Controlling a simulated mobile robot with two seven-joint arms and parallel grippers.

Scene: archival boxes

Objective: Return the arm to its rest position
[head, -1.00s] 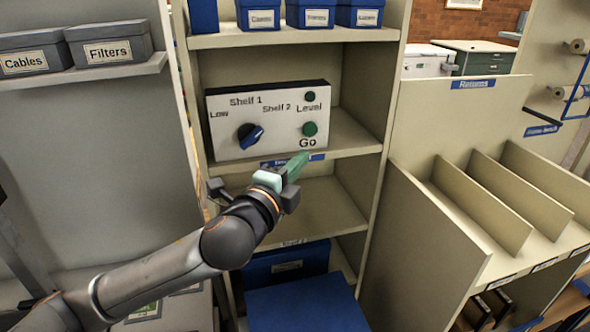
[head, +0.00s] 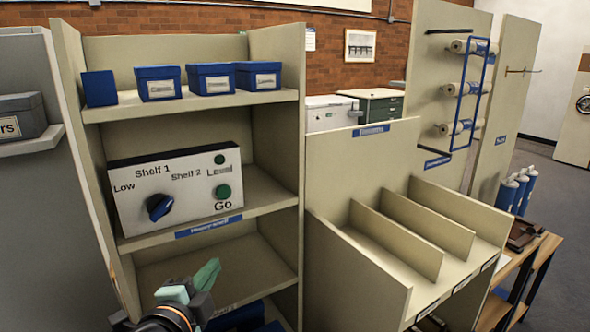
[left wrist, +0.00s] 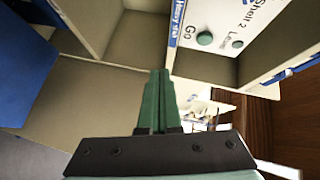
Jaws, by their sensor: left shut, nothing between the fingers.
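My left gripper (head: 207,273) is low in the head view, in front of the shelf unit and below the control panel (head: 178,184). Its green fingers are shut with nothing between them; they also show in the left wrist view (left wrist: 158,100). The gripper is apart from the panel. The white panel has a blue knob (head: 159,207) beside Shelf 1 and Shelf 2 labels, a green Go button (head: 223,192) and a smaller dark Level button (head: 219,160). My right gripper is not in view.
Blue boxes (head: 211,79) stand on the top shelf. A cream divided rack (head: 357,270) stands to the right of the shelf unit. A grey box (head: 22,116) sits on a ledge at the left. Open floor (head: 550,180) shows at far right.

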